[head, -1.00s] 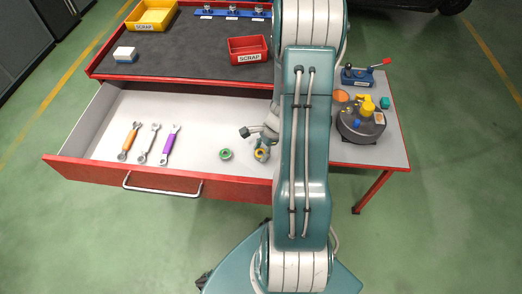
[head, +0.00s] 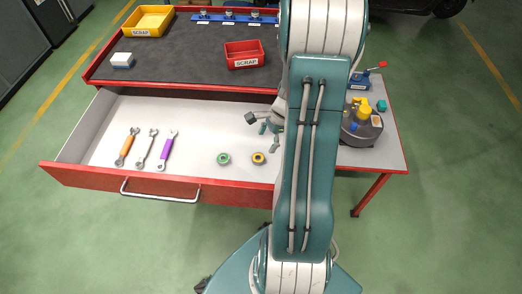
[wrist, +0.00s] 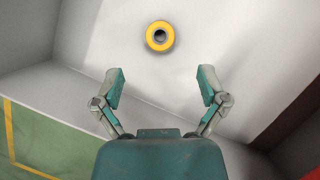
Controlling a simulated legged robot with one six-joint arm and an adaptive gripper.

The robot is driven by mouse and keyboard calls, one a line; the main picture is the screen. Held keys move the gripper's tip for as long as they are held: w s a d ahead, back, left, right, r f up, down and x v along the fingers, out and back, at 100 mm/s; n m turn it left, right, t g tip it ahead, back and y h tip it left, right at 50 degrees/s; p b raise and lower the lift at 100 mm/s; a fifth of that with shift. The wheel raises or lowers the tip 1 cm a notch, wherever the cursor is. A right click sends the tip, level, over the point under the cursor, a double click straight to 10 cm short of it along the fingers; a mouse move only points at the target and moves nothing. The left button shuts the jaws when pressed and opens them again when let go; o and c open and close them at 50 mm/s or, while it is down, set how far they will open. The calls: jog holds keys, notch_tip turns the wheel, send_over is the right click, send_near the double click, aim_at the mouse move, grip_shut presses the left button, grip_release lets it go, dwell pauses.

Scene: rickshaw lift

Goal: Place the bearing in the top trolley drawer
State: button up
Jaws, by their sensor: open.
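A yellow ring-shaped bearing (head: 258,158) lies flat on the white floor of the open trolley drawer (head: 110,182). It also shows in the wrist view (wrist: 160,36), beyond my fingertips and apart from them. A green ring (head: 223,158) lies to its left in the same drawer. My gripper (head: 264,122) is above the drawer, behind the yellow bearing, partly hidden by my arm. In the wrist view my gripper (wrist: 160,88) is open and empty, its two fingers wide apart.
Orange, grey and purple wrenches (head: 147,148) lie in the drawer's left part. A grey side table (head: 385,155) holds a round device.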

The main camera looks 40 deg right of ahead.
jog(key=v, duration=0.5)
jog(key=shift+a, duration=0.15)
jog(key=w+a+r+n+h, duration=0.2)
jog(key=a+r+n+h, duration=0.1)
jog(key=a+r+n, duration=0.85)
jog(key=s+a+r+n+t, duration=0.2)
jog(key=s+a+r+n, duration=0.2)
jog(key=a+n, duration=0.1)
jog(key=s+a+r+n+t+h, duration=0.1)
jog(key=s+a+r+n, duration=0.3)
jog(key=a, duration=0.4)
jog(key=shift+s+a+r+n+t, duration=0.2)
jog(key=shift+a+r+n+t, duration=0.15)
jog(key=shift+r+n+t, duration=0.35)
jog(key=shift+r, duration=0.1)
jog(key=shift+c, duration=0.2)
